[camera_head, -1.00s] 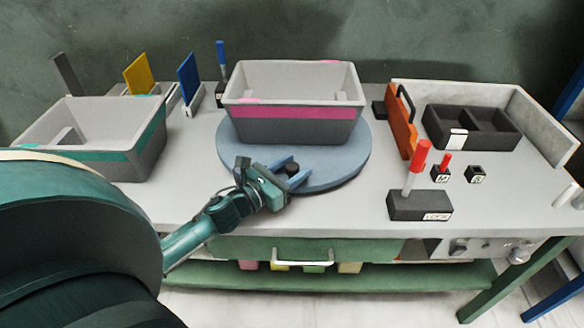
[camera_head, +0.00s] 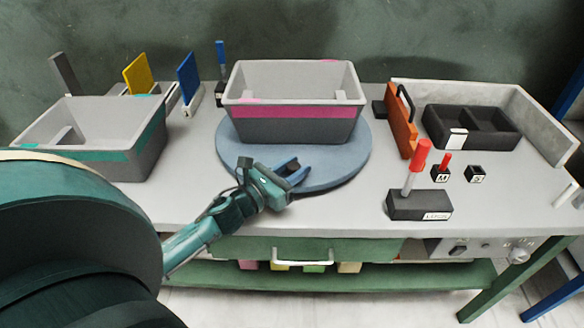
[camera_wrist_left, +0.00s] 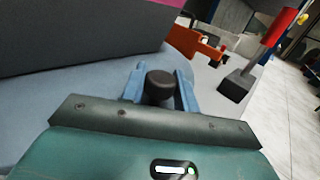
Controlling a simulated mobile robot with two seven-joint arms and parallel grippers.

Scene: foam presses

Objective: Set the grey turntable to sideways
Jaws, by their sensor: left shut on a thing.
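The grey turntable (camera_head: 340,178) is a round blue-grey disc near the front middle of the bench. A grey bin with a pink band (camera_head: 290,124) stands on it, its long side facing me. My left gripper (camera_head: 291,172) is low at the disc's front edge. In the left wrist view, its blue fingers (camera_wrist_left: 160,92) are shut on a dark round knob (camera_wrist_left: 159,82) on the turntable. In the head view, the gripper hides the knob. My right gripper is not in view.
A grey bin with a teal band (camera_head: 148,160) stands at the left. At the right are a red-handled lever on a dark block (camera_head: 420,206), an orange upright piece (camera_head: 401,135) and a black divided tray (camera_head: 470,140). Bench space between the turntable and lever block is clear.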

